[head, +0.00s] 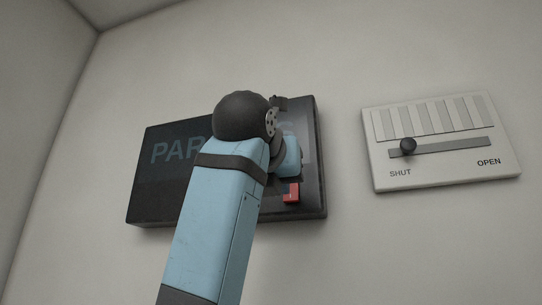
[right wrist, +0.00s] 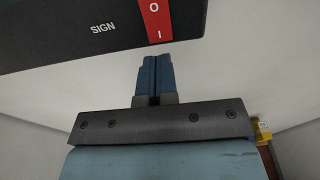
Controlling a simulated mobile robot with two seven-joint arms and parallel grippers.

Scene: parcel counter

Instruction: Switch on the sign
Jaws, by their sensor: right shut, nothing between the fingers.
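The sign (head: 160,195) is a dark box on the wall, and its dim letters look unlit. My right arm covers part of its lettering. A red rocker switch (head: 291,193) shows low on its front. In the right wrist view the switch (right wrist: 157,15) carries O and I, beside the word SIGN. My right gripper (right wrist: 155,60) is shut and empty, its blue fingertips just below the I end in that view. I cannot tell whether they touch it. In the head view the fingers are mostly hidden behind my wrist. My left gripper is not in view.
A pale panel (head: 440,178) hangs on the wall right of the sign, with a vent grille and a dark slider knob (head: 408,146) near SHUT. Bare wall lies between them. A small yellow object (right wrist: 263,131) shows at the wrist view's right.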

